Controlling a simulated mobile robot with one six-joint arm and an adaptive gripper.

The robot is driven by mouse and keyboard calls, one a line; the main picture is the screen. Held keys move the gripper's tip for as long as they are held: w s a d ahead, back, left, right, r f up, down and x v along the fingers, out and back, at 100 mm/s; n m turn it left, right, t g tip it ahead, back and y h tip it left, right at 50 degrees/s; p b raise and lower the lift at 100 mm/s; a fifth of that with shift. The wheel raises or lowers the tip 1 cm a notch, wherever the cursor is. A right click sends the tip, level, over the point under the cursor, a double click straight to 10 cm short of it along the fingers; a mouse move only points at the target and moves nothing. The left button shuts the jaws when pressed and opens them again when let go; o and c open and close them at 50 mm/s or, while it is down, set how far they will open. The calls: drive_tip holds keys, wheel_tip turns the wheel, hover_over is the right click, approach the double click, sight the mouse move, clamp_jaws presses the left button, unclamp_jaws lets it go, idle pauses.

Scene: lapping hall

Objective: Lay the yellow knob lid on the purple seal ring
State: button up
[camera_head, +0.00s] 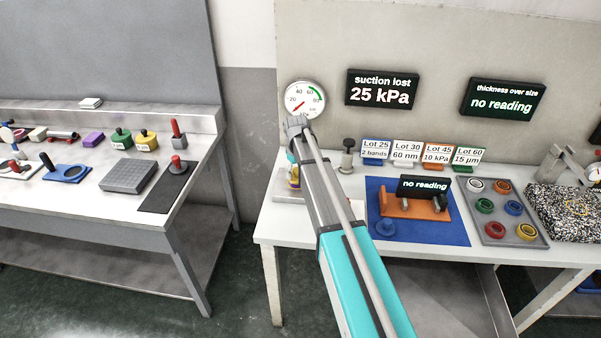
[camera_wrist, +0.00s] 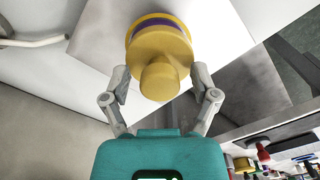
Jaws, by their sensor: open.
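The yellow knob lid (camera_wrist: 160,55) shows large in the wrist view, its round knob pointing towards my camera. The purple seal ring (camera_wrist: 172,22) shows as a thin band directly behind the lid's disc, with another yellow rim beyond it. The lid appears to lie against the ring; I cannot tell whether it sits flat all round. My gripper (camera_wrist: 160,79) is open, with one finger on each side of the knob and visible gaps. In the head view my arm hides most of this stack; a yellow and purple sliver (camera_head: 294,178) shows beside it.
The stack stands on a pale plate (camera_head: 285,196) at the bench's left end. A dial gauge (camera_head: 304,100) is on the wall behind; its sign reads "suction lost 25 kPa". To the right are a blue mat (camera_head: 445,235) with an orange fixture and a grey tray (camera_head: 512,236) of rings.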

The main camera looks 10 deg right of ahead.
sight(297, 171)
drive_tip(key=shift+r, duration=0.1)
wheel_tip(297, 171, up, 12)
drive_tip(key=p, duration=1.2)
idle(0.8)
drive_tip(key=shift+s, duration=0.15)
drive_tip(key=s+d+m, duration=0.1)
drive_tip(key=s+m, duration=0.4)
drive_tip(key=s, duration=2.3)
drive_tip(key=shift+s+d, duration=0.2)
drive_tip(key=shift+s, duration=0.15)
